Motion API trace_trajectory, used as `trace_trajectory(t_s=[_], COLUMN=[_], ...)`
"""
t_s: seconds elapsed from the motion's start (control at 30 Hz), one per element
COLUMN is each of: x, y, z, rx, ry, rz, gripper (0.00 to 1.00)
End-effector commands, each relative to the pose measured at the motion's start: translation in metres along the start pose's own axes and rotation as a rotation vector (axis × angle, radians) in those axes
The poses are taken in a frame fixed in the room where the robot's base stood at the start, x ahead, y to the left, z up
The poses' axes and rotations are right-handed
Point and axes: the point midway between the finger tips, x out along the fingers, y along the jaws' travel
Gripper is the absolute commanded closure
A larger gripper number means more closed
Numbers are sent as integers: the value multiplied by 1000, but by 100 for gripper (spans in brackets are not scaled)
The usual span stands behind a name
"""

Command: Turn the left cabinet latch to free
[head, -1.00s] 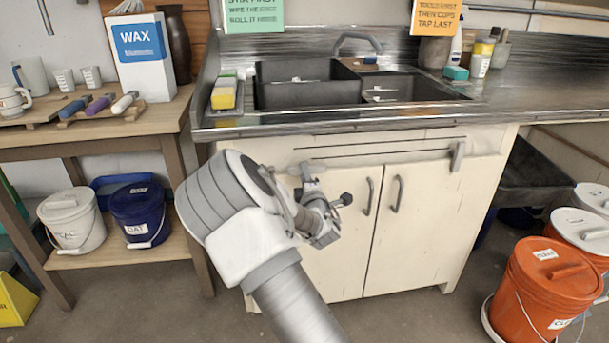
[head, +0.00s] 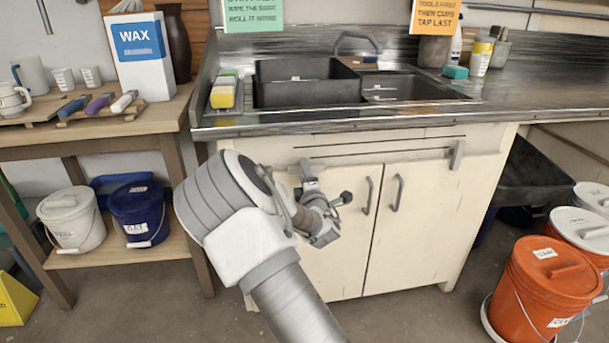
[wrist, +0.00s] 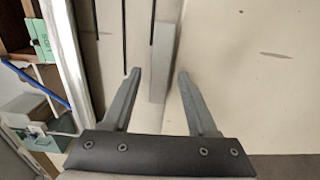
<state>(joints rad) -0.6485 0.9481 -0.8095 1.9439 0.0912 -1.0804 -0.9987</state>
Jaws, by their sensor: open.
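The left cabinet latch (wrist: 161,50) is a plain grey bar on the cream cabinet front, in the wrist view. It lies in line with the dark grooves of the panel, so it looks level along the cabinet. My gripper (wrist: 159,72) is open, with one finger on each side of the latch's near part in the picture. I see a gap on both sides and no clear contact. I cannot tell how deep the fingers reach around it. In the head view, my arm and wrist cover most of the area around this latch.
A second grey latch (head: 457,155) stands upright at the cabinet's right. Two door handles (head: 368,195) (head: 397,193) stick out right of my gripper. The sink counter's metal edge (head: 350,126) overhangs above. Lidded orange buckets (head: 545,290) stand on the floor at the right.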

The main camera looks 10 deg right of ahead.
Motion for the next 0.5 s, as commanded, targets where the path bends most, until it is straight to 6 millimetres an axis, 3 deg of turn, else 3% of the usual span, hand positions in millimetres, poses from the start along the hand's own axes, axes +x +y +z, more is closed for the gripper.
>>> trace_trajectory(t_s=[0.27,0.5], x=[-16,-62], y=[2,2], z=[0,0], rx=[1,1], ry=[0,0], rz=[-1,-2], gripper=[41,41])
